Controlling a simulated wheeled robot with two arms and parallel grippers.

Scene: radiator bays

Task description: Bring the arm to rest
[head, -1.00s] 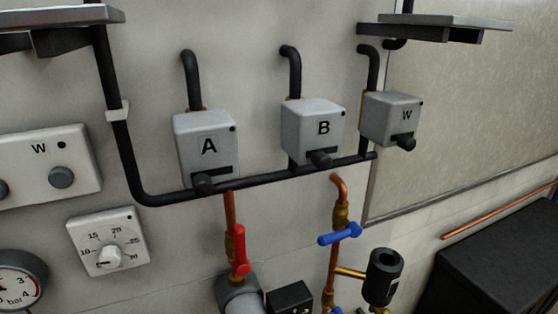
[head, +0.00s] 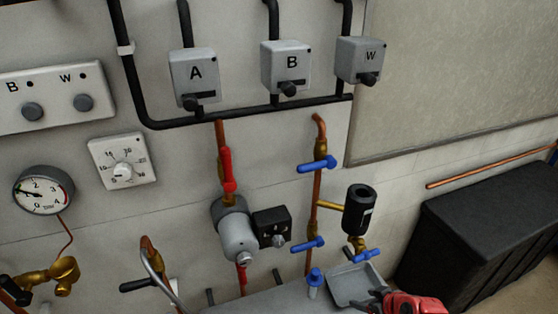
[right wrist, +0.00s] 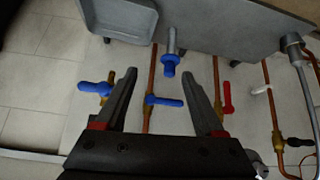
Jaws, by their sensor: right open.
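My right gripper (head: 378,294) shows at the lower right of the head view, its red body partly cut off by the bottom edge. It is beside a small grey tray (head: 355,285) on a grey shelf. In the right wrist view its two dark fingers (right wrist: 160,68) are apart, with nothing held between them. A blue-headed peg (right wrist: 170,66) shows between the fingertips in that picture; its distance from them is unclear. The same peg (head: 314,281) stands on the shelf in the head view. My left gripper is not in view.
A pressure gauge (head: 43,190) is at left. A black box (head: 480,225) stands at right, with clear floor before it.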

